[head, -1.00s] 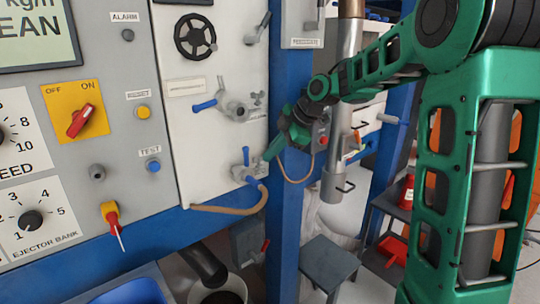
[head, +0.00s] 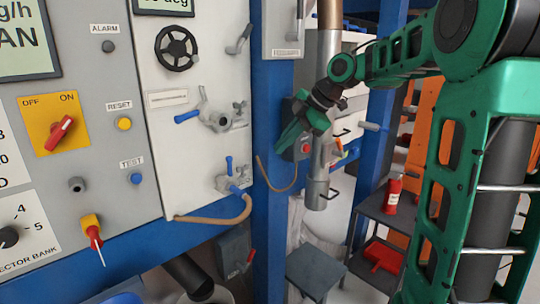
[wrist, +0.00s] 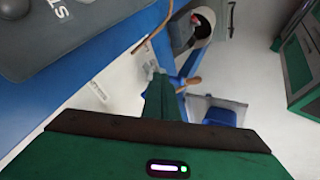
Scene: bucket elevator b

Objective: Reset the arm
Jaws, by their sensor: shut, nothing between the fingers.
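My green arm comes in from the right in the head view and reaches toward the blue post. My gripper (head: 284,148) is shut and empty, its fingers pointing down and left in front of the post (head: 270,115). It is apart from the blue-handled valves on the white panel. In the wrist view the shut green fingers (wrist: 164,98) point up, with a blue-handled valve (wrist: 176,80) beyond them, partly hidden.
The panel at left carries a yellow OFF/ON switch (head: 55,118), a black handwheel (head: 176,47), an upper blue-handled valve (head: 205,117) and a lower one (head: 231,178) with a brown hose (head: 222,220). A grey stool (head: 316,268) and a shelf with a red bottle (head: 393,192) stand right.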

